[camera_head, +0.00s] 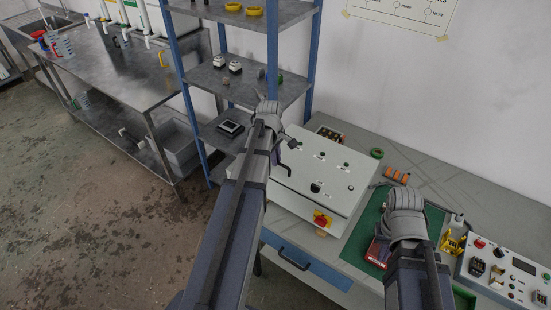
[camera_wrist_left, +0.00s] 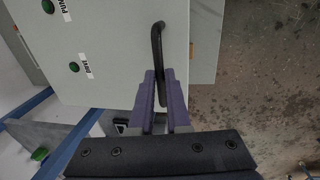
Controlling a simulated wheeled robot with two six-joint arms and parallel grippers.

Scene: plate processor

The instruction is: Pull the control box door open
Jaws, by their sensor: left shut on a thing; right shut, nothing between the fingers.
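The control box (camera_head: 318,172) is a pale box with knobs and a red and yellow switch, standing on the workbench. Its door (camera_wrist_left: 115,45) fills much of the left wrist view, with green buttons on it. A black bar handle (camera_wrist_left: 157,38) is near the door's edge. My left gripper (camera_wrist_left: 161,76) is shut on the handle; in the head view it (camera_head: 290,143) is at the left side of the box, partly hidden by my arm. No clear gap at the door shows. My right arm is over the bench at right; its fingers are hidden.
A green mat (camera_head: 361,240) with a red device lies right of the box. A panel with buttons (camera_head: 505,272) stands at the far right. A blue shelf rack (camera_head: 247,88) is behind left.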

